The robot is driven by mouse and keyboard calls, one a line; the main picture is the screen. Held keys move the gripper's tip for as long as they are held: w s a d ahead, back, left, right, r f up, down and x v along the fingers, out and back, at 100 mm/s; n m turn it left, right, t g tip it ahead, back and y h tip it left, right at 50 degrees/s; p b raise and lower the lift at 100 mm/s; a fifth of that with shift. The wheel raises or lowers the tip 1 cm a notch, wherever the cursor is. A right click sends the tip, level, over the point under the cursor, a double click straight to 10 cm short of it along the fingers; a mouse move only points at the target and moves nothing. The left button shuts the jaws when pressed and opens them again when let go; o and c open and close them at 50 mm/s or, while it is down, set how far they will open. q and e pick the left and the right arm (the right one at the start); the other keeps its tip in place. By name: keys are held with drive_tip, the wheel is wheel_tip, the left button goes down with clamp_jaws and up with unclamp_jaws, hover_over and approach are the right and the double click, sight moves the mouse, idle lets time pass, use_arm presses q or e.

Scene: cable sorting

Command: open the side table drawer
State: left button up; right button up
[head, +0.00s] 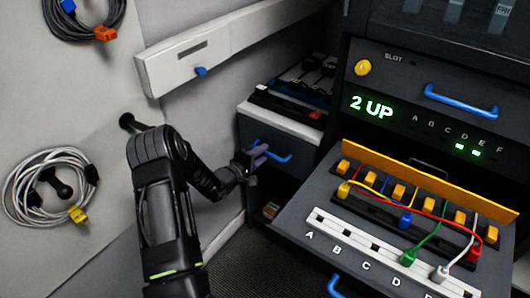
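The side table (243,108) stands at the back, between the wall and the big console. Its dark grey drawer (297,143) looks shut, its front in line with the table. A blue bar handle (283,158) runs across the drawer front. My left gripper (262,155) is at the left end of this handle, its fingers pointing right. They overlap the handle in the picture, and I cannot tell whether they touch it or how far apart they are. My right gripper is not in view.
The console (400,65) with its sloped cable panel (320,185) stands close on the right. A tray with dark items (305,75) sits on the table. Coiled cables (45,190) hang on the left wall. A white wall rail (225,40) runs above my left arm.

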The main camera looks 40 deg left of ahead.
use_arm(q)
drive_tip(key=shift+x, duration=1.2)
drive_tip(key=shift+c, duration=0.2)
clamp_jaws()
idle(0.4)
